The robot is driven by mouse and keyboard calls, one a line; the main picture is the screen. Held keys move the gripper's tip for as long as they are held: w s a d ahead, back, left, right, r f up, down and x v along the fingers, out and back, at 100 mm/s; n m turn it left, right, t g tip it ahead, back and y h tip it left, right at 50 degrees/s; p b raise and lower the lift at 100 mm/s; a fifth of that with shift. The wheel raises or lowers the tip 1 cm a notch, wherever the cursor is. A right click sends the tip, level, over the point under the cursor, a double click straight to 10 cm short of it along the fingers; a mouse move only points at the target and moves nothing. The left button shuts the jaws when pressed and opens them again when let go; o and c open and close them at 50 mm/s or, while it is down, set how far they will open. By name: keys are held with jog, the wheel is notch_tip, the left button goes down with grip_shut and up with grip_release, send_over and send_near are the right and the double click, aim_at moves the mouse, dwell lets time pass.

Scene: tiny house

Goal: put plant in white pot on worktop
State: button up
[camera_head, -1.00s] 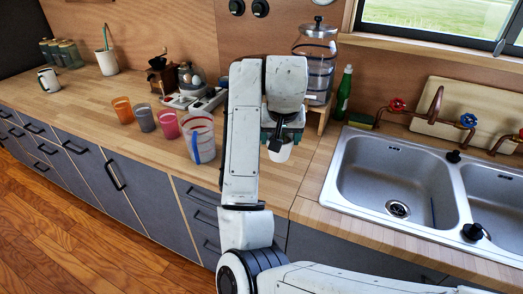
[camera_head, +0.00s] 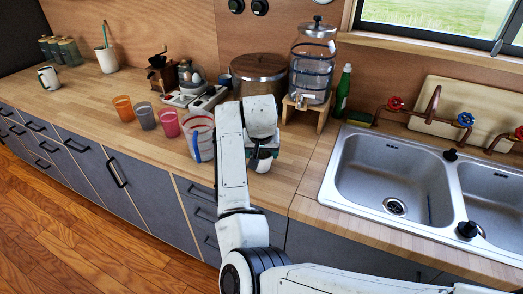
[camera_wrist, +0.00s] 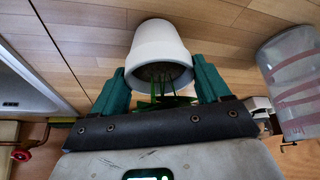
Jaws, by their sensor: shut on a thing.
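The small white pot (camera_head: 259,165) is under my gripper (camera_head: 263,151) in the head view, over the front part of the wooden worktop (camera_head: 285,165). In the wrist view the white pot (camera_wrist: 160,42) sits between the teal fingers of my gripper (camera_wrist: 161,82), which is shut on it. Green leaves of the plant (camera_wrist: 162,98) show at the pot's mouth, partly hidden by the gripper. I cannot tell whether the pot's base touches the worktop.
A striped clear cup (camera_head: 201,139) stands just left of the pot. Pink (camera_head: 167,124), grey (camera_head: 144,117) and orange (camera_head: 123,108) cups stand farther left. The sink (camera_head: 390,175) is to the right.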

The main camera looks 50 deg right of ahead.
jog(key=shift+f, duration=0.15)
jog(key=o, duration=1.1)
jog(key=b+v, duration=0.1)
jog(key=v, duration=1.1)
